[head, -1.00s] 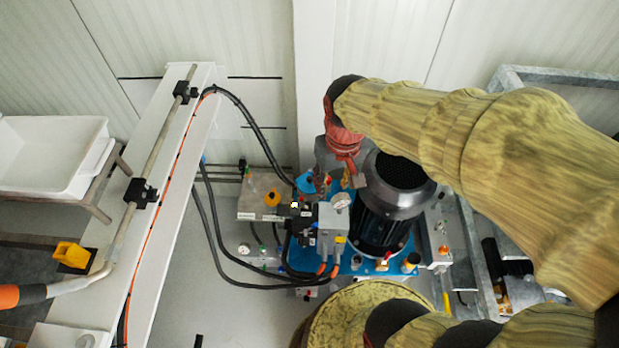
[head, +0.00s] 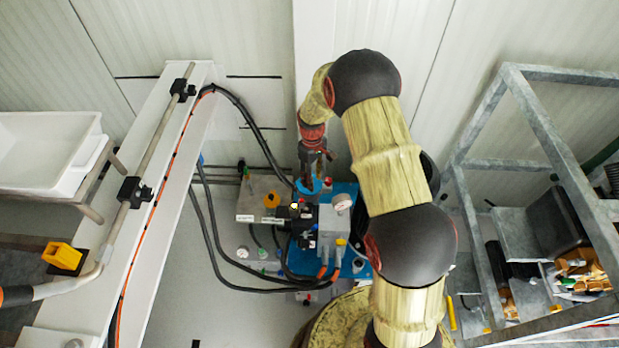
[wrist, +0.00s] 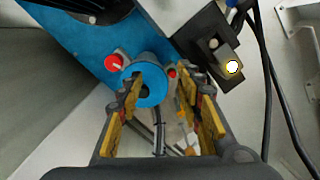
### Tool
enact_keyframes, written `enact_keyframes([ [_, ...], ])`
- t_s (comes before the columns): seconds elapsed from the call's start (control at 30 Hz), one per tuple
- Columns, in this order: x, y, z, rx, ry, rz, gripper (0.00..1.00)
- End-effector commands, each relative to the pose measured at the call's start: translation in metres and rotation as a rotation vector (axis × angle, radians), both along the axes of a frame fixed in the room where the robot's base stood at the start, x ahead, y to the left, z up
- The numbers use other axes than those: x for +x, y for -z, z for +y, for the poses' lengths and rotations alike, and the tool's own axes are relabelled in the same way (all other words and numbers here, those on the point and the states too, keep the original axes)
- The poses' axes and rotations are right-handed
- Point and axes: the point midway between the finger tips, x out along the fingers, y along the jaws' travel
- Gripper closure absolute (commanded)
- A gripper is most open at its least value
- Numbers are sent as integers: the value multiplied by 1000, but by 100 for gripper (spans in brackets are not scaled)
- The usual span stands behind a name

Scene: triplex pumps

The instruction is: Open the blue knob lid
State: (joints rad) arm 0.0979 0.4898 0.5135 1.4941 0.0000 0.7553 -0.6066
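The blue knob lid (head: 309,187) is a round blue cap on the blue pump unit, seen just below my gripper in the head view. In the wrist view the blue round lid (wrist: 150,88) shows between my fingertips, nearer the left finger, which overlaps it in the picture. My gripper (wrist: 158,84) is open, its yellow-padded fingers apart. In the head view my gripper (head: 316,172) points down at the lid. I cannot tell whether a finger touches the lid.
A grey tank with an orange cap (head: 272,198) stands left of the lid. Black hoses (head: 215,235) loop left of the pump. A black block with a bright light (wrist: 215,57) is close to the right finger. A metal frame (head: 560,140) stands at the right.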

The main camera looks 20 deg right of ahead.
Motion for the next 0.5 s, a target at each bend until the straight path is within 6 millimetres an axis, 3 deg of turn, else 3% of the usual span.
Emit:
enact_keyframes([
  [0.03, 22, -4, -2, 1, -53, -41, 64],
  [0.13, 48, -16, -4, 0, -150, -98, 64],
  [0.5, 51, -8, -5, 5, -276, -110, 64],
])
